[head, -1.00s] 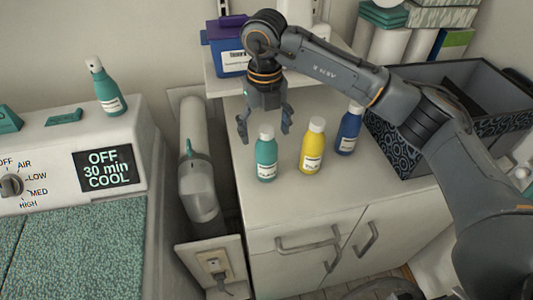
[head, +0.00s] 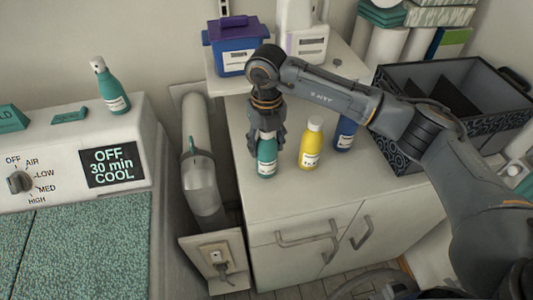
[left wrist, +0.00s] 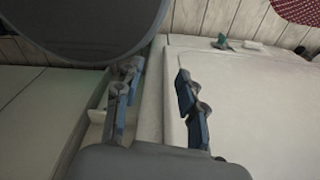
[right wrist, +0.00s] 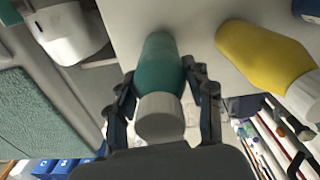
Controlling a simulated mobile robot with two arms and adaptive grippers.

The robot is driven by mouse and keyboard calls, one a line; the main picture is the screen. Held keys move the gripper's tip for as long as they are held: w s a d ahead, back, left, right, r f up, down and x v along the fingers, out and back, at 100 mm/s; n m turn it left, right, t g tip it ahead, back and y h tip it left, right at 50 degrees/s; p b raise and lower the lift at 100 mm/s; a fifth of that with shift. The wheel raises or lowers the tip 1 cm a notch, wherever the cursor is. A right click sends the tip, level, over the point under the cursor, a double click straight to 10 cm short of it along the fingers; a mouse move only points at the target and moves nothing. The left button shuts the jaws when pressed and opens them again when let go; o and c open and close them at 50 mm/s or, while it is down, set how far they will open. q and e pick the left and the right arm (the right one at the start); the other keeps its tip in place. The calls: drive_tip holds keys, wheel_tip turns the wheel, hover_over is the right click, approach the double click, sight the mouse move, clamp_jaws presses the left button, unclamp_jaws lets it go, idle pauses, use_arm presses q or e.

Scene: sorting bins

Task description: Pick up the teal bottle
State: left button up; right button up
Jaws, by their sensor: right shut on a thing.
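The teal bottle (head: 267,158) with a white cap stands on the white cabinet top, at the left of a row of bottles. My right gripper (head: 266,146) has come down over it from above and is shut on its upper part. In the right wrist view the teal bottle (right wrist: 160,75) sits between the two fingers (right wrist: 163,100), its white cap toward the camera. The fingers hide part of the bottle in the head view. My left gripper (left wrist: 155,100) shows only in the left wrist view, with its fingers apart and nothing between them.
A yellow bottle (head: 310,147) stands close to the right, and a blue bottle (head: 346,133) is partly behind my right arm. A dark patterned bin (head: 400,75) is farther right. Another teal spray bottle (head: 110,90) stands on the dryer. The cabinet's front area is clear.

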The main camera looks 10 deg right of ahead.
drive_tip(key=c, duration=0.3)
drive_tip(key=shift+w+r+b, duration=0.1)
drive_tip(key=shift+r+b, duration=0.55)
drive_tip(key=shift+b, duration=0.15)
drive_tip(key=s+a+r+b, duration=0.2)
drive_tip(key=s+r+b, duration=0.4)
drive_tip(key=s+r, duration=0.5)
drive_tip(key=s, duration=0.3)
drive_tip(key=shift+r+b, duration=0.3)
drive_tip(key=shift+r, duration=0.1)
